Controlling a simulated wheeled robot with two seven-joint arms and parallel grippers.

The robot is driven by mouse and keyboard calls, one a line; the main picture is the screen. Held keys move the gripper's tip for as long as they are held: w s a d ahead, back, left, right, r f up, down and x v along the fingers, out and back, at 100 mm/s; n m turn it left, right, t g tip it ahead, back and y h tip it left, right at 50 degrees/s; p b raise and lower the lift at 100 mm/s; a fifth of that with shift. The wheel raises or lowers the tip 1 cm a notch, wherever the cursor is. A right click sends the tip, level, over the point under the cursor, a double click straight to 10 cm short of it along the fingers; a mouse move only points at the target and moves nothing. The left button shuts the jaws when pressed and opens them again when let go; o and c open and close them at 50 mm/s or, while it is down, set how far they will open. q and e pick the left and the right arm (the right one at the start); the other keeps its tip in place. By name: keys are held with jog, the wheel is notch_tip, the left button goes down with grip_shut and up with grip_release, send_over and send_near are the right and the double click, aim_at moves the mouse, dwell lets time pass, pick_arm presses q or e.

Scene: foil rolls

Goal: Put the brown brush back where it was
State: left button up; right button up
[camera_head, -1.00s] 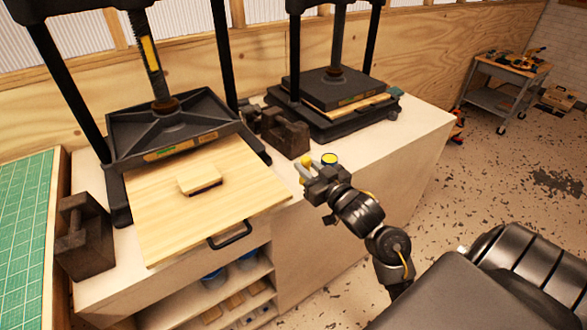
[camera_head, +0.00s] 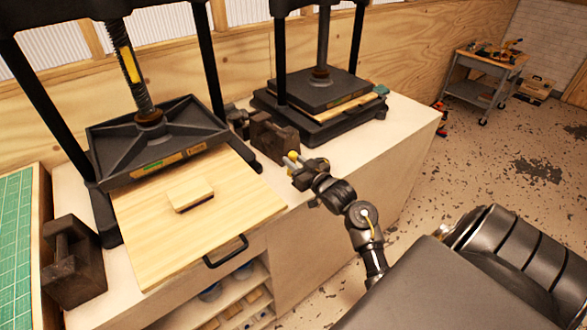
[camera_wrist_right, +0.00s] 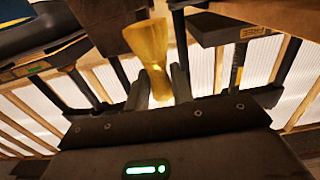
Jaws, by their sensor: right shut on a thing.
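A pale wooden block with a dark underside (camera_head: 190,195), which looks like a brush, lies on the light wooden board (camera_head: 150,245) of the near press. My right gripper (camera_head: 297,164) is over the counter's front edge, right of that board and clear of the block. In the right wrist view its two fingers (camera_wrist_right: 163,82) are shut on a yellow waisted thing (camera_wrist_right: 151,50), wider at one end. I cannot tell whether this is part of a brush. My left gripper is not in view.
A dark handled weight (camera_head: 275,140) stands behind my right gripper; another (camera_head: 72,262) is at the left. The far press (camera_head: 320,100) stands on the counter (camera_head: 400,117). A green mat (camera_head: 15,230) lies at the far left. Counter space is free right of the gripper.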

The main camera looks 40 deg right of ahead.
jog(key=shift+w+d+f, duration=0.3)
jog(key=shift+w+f, duration=0.05)
jog(key=shift+f, duration=0.15)
jog(key=shift+w+d+f, duration=0.3)
jog(key=shift+f, duration=0.15)
jog(key=shift+w+d+f, duration=0.35)
jog(key=shift+w+f, duration=0.05)
jog(key=shift+f, duration=0.25)
notch_tip(320, 180, down, 2)
jog(key=shift+a+f+p, duration=0.1)
jog(key=shift+p, duration=0.65)
jog(key=shift+f, duration=0.4)
jog(key=shift+f, duration=0.1)
jog(key=shift+f, duration=0.1)
jog(key=o, duration=1)
